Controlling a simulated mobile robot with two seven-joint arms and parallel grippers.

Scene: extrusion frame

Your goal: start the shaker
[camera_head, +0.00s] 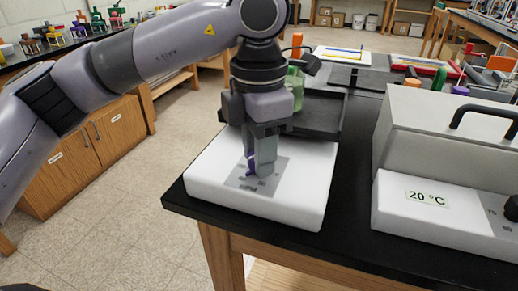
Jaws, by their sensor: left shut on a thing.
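The shaker (305,188) is a white, low box at the table's near left corner, with a dark tray (322,118) on its back part. A grey panel (277,170) with RPM markings lies on its sloped front. My left gripper (259,168) points down at this panel and is shut on a small purple knob (250,163). The fingers hide most of the knob, so its setting cannot be read. A green bottle (295,85) stands on the tray, partly behind my gripper. My right gripper is not in view.
A white lidded bath (430,135) with a black handle (485,118) and a 20 °C label stands to the right on the black table (345,240). A strip of tabletop between them is clear. Colourful items stand further back. Floor lies to the left.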

